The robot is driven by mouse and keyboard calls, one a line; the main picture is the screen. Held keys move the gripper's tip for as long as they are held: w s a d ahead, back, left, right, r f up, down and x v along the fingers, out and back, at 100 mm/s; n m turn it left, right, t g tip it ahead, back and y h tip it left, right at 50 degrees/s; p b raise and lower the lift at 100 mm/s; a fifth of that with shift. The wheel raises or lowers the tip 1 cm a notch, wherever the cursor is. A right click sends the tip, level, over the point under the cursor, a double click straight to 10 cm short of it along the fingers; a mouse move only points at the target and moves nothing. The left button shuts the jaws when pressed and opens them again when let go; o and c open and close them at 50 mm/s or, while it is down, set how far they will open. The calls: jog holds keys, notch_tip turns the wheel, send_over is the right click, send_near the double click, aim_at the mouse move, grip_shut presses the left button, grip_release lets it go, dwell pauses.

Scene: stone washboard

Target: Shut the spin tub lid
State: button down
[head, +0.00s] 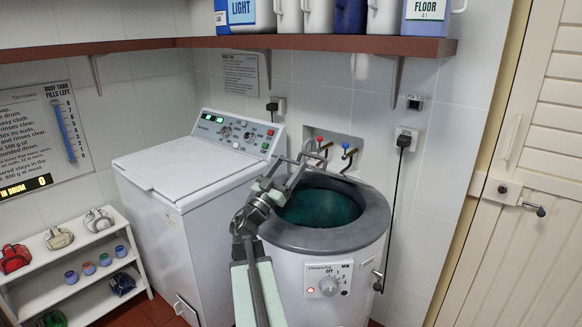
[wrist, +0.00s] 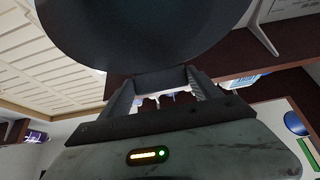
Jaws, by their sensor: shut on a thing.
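The spin tub (head: 325,270) is a white drum-shaped machine with a wide dark grey rim. Its round mouth shows a dark teal inside. My gripper (head: 298,172) is at the back left of the rim, above it. In the wrist view, a large dark round disc, which looks like the spin tub lid (wrist: 145,35), fills the top middle. The jaws of my gripper (wrist: 155,80) meet its lower edge and look shut on it there. In the head view I cannot clearly make out the lid; my arm covers part of the rim's left side.
A white washing machine (head: 185,175) stands close on the left. Taps (head: 347,153) are on the wall behind the tub. A brown shelf (head: 310,44) with jugs runs above. A low white rack (head: 75,265) is at far left, a slatted door (head: 535,190) at right.

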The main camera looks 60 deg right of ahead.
jog(key=shift+d+f, duration=0.1)
jog(key=c, duration=0.6)
grip_release()
jog(key=o, duration=0.5)
jog(key=shift+d+f, duration=0.15)
jog(key=shift+d, duration=0.1)
jog(key=shift+a, duration=0.1)
jog(key=b+v, duration=0.4)
jog(key=v, duration=0.3)
jog(key=shift+a+f, duration=0.15)
jog(key=shift+a, duration=0.2)
